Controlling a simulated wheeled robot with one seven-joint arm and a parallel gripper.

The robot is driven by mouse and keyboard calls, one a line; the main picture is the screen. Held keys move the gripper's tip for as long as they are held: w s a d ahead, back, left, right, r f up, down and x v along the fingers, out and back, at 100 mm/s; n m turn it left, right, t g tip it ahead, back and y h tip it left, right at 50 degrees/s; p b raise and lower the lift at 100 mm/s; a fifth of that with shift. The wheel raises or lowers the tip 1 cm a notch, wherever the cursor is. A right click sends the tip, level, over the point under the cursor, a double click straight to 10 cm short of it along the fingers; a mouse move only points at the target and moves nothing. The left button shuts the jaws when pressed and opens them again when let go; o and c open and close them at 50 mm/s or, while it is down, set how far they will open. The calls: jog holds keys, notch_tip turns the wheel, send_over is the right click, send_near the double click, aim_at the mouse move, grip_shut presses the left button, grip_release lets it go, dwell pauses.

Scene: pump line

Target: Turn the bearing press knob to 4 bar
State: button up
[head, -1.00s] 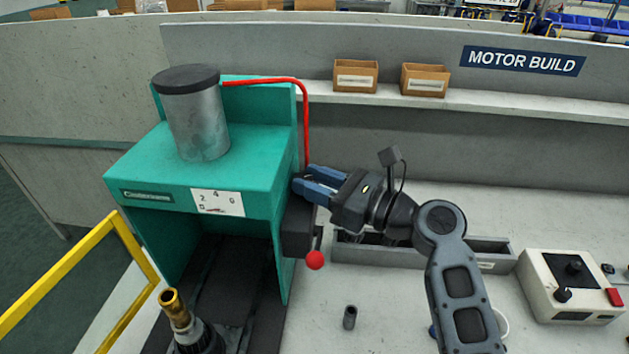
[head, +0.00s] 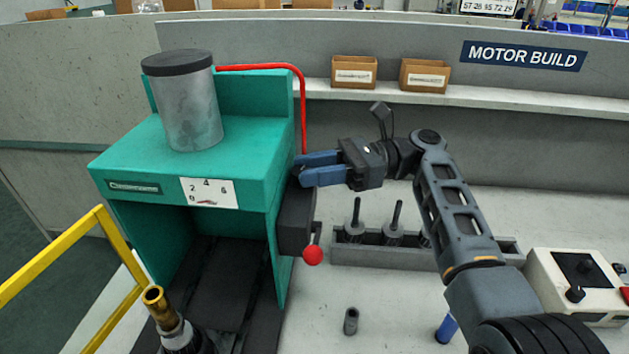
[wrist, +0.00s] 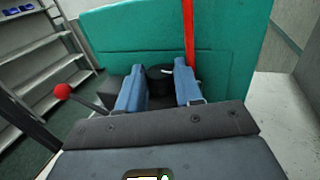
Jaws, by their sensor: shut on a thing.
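The teal bearing press (head: 150,160) stands at left in the head view. A white scale plate (head: 208,193) with numbers including 2, 4 and 6 is on its front. My gripper (head: 300,172) reaches the press's right side from the right. In the wrist view its blue fingers (wrist: 160,88) are shut on a dark round knob (wrist: 159,76) with a small white mark. The knob is mostly hidden by the fingers in the head view. The scale's pointer reading is too small to tell.
A lever with a red ball (head: 313,255) hangs from the black box just below my gripper. A red pipe (head: 302,110) runs down behind it. A grey tray (head: 400,257) with dark shafted parts lies right, and a control box (head: 575,285) farther right. A yellow rail (head: 55,258) stands at left.

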jog(key=shift+w+a+f+n+g+h+b, duration=0.1)
jog(key=shift+w+n+g+h+b, duration=0.1)
jog(key=shift+n+g+h+b, duration=0.85)
jog(key=shift+n+g+b, duration=0.25)
jog(key=shift+g+b, duration=0.4)
jog(key=shift+g, duration=0.3)
jog(key=o, duration=0.8)
jog(key=shift+c, duration=0.2)
jog(key=shift+w, duration=0.1)
jog(key=b+v, duration=0.7)
jog(key=b, duration=0.1)
jog(key=shift+d, duration=0.4)
